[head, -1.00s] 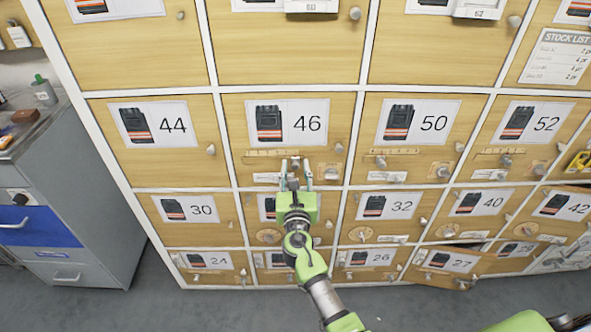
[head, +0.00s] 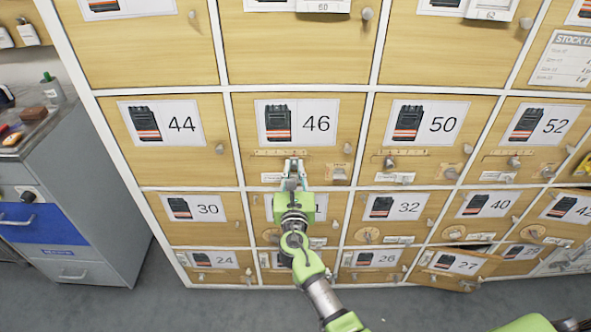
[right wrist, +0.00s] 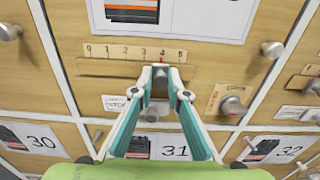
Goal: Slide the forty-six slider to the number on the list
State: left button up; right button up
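Door forty-six (head: 243,135) has a slot with a number scale low on its front. In the right wrist view the scale (right wrist: 118,52) runs from 0 to 5. A small red mark shows by the 4, directly above my fingertips. My right gripper (head: 293,166) is at this slot, its fingers drawn in around the slider (right wrist: 160,82). The fingertips largely hide the slider. The stock list (head: 565,62) hangs on a door at the upper right of the head view; its lines are too small to read. My left gripper is not in view.
A turning knob (right wrist: 232,106) on a plate sits right of the slot, and a door knob (right wrist: 272,49) above it. Door 27 (head: 455,264) stands ajar at the lower right. A grey cabinet (head: 95,190) stands left. The floor in front is clear.

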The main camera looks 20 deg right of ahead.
jog(key=o, duration=0.3)
jog(key=shift+d, duration=0.15)
jog(key=shift+o, duration=0.2)
jog(key=v, duration=1.2)
